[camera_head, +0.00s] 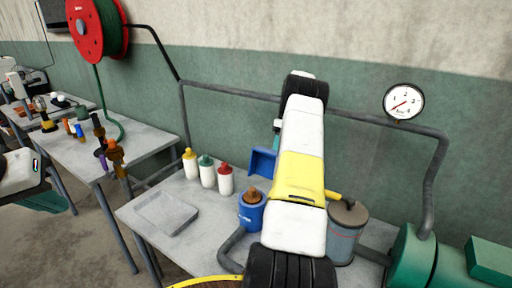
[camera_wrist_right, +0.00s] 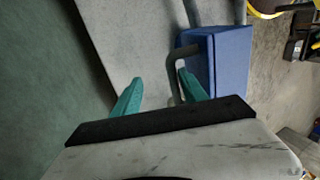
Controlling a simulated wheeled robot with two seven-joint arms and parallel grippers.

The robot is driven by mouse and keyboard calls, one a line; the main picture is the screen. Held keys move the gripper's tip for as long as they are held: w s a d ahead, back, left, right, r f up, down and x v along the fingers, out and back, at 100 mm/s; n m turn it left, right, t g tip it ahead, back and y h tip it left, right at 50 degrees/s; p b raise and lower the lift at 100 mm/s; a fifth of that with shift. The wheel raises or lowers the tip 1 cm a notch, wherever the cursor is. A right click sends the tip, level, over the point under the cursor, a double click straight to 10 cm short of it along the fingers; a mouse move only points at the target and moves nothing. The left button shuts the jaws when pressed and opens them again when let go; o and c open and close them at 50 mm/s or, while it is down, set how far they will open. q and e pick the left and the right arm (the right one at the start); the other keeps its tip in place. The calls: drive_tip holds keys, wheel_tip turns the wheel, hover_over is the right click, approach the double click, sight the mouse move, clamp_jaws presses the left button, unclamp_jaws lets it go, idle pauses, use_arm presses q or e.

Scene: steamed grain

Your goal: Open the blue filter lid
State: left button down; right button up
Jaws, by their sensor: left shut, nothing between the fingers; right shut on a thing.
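The blue filter lid (camera_wrist_right: 222,58) is a box-like blue part with a grey bar handle (camera_wrist_right: 180,52) in the right wrist view. My left gripper (camera_head: 45,203) is at the left edge, shut and empty, away from the lid.
A grey table holds three bottles (camera_head: 207,172), a shallow tray (camera_head: 166,213), a blue canister (camera_head: 251,214) and a grey canister (camera_head: 345,238). Grey pipes (camera_head: 230,90) run along the wall near a gauge (camera_head: 403,101). A side table (camera_head: 100,160) stands left.

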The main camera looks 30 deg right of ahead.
drive_tip(key=shift+w+a+r, duration=0.1)
drive_tip(key=shift+r, duration=0.15)
idle(0.7)
drive_tip(key=v, duration=0.7)
drive_tip(key=shift+r, duration=0.3)
drive_tip(key=shift+r, duration=0.1)
